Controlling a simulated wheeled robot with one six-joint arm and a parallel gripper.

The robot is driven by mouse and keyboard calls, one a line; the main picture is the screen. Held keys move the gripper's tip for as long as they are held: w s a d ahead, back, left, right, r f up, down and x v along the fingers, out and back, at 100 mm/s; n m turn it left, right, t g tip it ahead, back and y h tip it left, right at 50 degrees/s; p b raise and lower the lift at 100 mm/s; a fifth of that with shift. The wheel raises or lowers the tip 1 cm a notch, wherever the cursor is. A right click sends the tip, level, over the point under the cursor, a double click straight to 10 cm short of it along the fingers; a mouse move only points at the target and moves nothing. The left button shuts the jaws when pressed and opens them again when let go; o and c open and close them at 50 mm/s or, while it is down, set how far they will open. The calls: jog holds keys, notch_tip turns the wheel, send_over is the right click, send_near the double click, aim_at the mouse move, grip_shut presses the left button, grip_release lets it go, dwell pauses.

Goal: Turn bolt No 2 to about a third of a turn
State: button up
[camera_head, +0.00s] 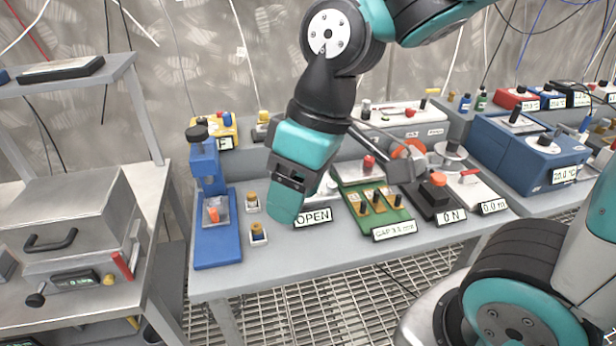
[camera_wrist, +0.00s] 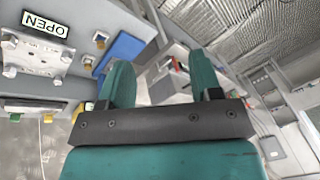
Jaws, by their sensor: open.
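My gripper (camera_head: 288,204) hangs over the front of the bench, just left of the OPEN label (camera_head: 313,217). Its two teal fingers stand apart in the wrist view (camera_wrist: 161,65), with nothing between them. A green board (camera_head: 397,217) with several brass blocks and dark knobs lies to its right, behind a gap label. A pale plate (camera_wrist: 35,57) with several small fittings lies beside the OPEN label in the wrist view; my gripper hides much of it in the head view. I cannot read any bolt number, so I cannot tell which is No 2.
A blue press (camera_head: 217,230) and two small brass-topped blocks (camera_head: 257,233) stand left of my gripper. A black unit with an orange knob (camera_head: 438,180) and a blue box (camera_head: 530,150) stand to the right. The grey bench front edge (camera_head: 240,290) is mostly clear.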

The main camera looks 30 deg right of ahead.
jog(key=w+d+p, duration=0.1)
jog(key=w+d, duration=0.2)
jog(key=w, duration=0.4)
jog(key=n+h+p, duration=0.2)
jog(key=h+p, duration=0.2)
jog(key=p, duration=0.1)
send_over(332, 184)
notch_tip(332, 184, down, 5)
notch_tip(332, 184, down, 18)
jog(key=p, duration=0.3)
jog(key=c, duration=0.9)
